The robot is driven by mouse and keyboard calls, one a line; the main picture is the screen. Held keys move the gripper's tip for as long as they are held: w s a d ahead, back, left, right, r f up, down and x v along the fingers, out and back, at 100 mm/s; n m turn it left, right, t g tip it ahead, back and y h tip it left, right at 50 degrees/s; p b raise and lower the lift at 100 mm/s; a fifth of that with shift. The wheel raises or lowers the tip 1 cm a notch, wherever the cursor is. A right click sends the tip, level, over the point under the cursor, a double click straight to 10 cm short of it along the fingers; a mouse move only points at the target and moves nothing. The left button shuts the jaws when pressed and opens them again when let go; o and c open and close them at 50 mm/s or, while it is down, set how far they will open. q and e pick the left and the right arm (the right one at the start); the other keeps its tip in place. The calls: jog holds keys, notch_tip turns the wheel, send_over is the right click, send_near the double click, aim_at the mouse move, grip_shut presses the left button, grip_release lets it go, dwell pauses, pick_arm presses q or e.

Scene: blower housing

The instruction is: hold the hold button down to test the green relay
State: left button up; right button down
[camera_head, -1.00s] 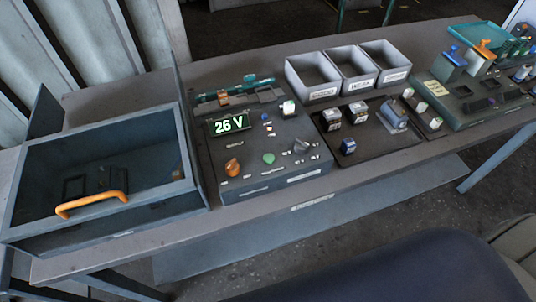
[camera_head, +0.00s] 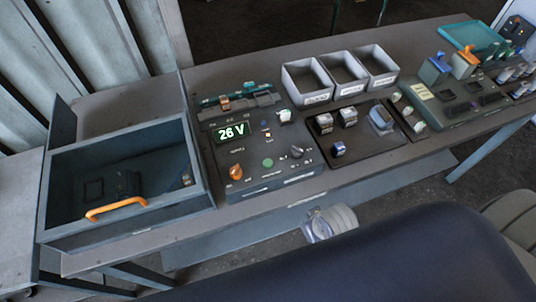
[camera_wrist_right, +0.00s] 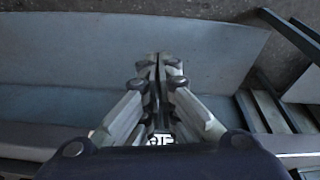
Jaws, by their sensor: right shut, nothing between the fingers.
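The test unit (camera_head: 225,172) stands on the bench with a lit display (camera_head: 231,132) reading 26 V. On its sloped face are a round green button (camera_head: 268,163), an orange knob (camera_head: 236,172) and a grey knob (camera_head: 296,152); the labels are too small to read. A small light-coloured block (camera_head: 284,116) sits at its upper right; I cannot tell whether it is the green relay. My right gripper shows in the wrist view (camera_wrist_right: 153,66), shut and empty. A grey part of my right arm (camera_head: 330,222) shows below the bench's front edge. My left gripper is out of view.
An open grey box (camera_head: 150,222) with an orange handle (camera_head: 116,208) stands left of the unit. A dark tray (camera_head: 357,151) with several small blocks lies right of it, below three pale bins (camera_head: 308,97). The bench's front strip is mostly clear.

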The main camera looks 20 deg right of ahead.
jog(key=w+a+r+n+y, duration=0.1)
jog(key=w+a+r, duration=0.2)
jog(key=r, duration=0.2)
jog(key=w+a+r+n+t+y+p, duration=0.1)
jog(key=w+a+r+y, duration=0.1)
jog(key=r, duration=0.3)
jog(key=w+a+r+n+y+p, duration=0.1)
jog(key=w+a+r+y, duration=0.1)
jog(key=w+r, duration=0.3)
jog(key=shift+a+r+t, duration=0.2)
jog(key=shift+a+r, duration=0.05)
jog(key=shift+a, duration=0.2)
jog(key=shift+a+r+t, duration=0.2)
jog(key=shift+a, duration=0.25)
jog(key=shift+n+g+y, duration=0.3)
jog(key=shift+n+y, duration=0.4)
jog(key=shift+y, duration=0.1)
jog(key=r, duration=0.1)
jog(key=w+a+r, duration=0.1)
jog(key=w+r, duration=0.1)
jog(key=r, duration=0.1)
jog(key=shift+w+a+r, duration=0.1)
jog(key=shift+a, duration=0.3)
jog(key=w+d+r+m+y, duration=0.1)
jog(key=w+d+r+m, duration=0.1)
jog(key=w+d+r, duration=0.2)
notch_tip(320, 180, up, 2)
jog(key=shift+w+d+r+g+y, duration=0.2)
jog(key=shift+w+g+y, duration=0.2)
jog(key=shift+w, duration=0.45)
